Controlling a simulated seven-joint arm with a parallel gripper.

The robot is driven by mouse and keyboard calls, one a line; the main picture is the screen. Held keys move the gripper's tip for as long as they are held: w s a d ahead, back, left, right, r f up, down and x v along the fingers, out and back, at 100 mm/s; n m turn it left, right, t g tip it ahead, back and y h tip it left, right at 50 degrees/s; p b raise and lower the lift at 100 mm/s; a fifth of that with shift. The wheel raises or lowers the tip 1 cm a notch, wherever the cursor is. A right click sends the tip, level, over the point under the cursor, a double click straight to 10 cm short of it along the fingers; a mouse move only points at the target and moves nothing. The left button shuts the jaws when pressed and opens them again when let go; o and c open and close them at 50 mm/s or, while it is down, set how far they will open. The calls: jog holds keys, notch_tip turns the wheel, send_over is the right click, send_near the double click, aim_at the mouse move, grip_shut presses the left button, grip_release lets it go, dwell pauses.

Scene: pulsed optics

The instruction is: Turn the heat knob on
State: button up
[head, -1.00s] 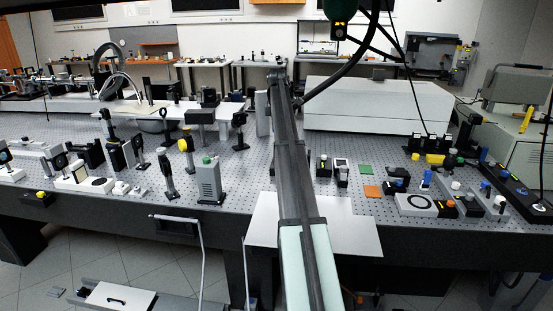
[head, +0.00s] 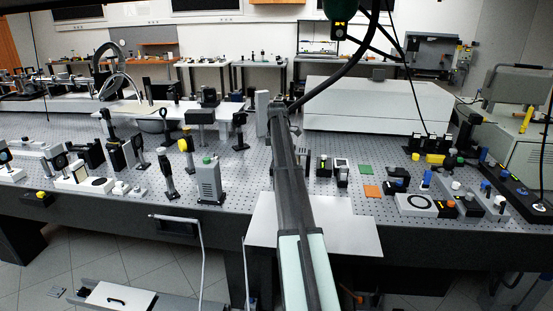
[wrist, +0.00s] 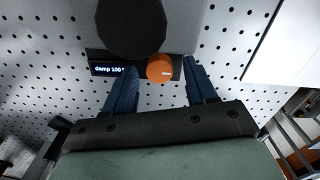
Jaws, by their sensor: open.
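An orange round knob (wrist: 160,68) with a small white mark shows in the wrist view, on a black panel beside a lit display (wrist: 107,70) reading "damp 100" with its end cut off by a finger. The panel sits at the edge of a grey block with a large dark disc (wrist: 131,24). I cannot read a heat label. My gripper (wrist: 160,82) is open, with one blue finger on each side of the knob and gaps visible between. Contact is not visible. In the head view the gripper is hidden behind my arm.
The perforated table (head: 225,170) carries many optical mounts. A grey box with a green top (head: 208,180) stands left of my arm. A large white box (head: 380,105) stands behind at right. Small devices, one with an orange knob (head: 451,204), crowd the right side.

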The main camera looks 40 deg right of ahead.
grip_shut()
dwell(0.6)
jog(key=shift+m, duration=0.3)
jog(key=m, duration=0.5)
jog(key=shift+w+m, duration=0.1)
jog(key=shift+m, duration=0.2)
jog(key=m, duration=0.5)
jog(key=shift+d+m, duration=0.15)
jog(key=shift+m, duration=0.15)
grip_release()
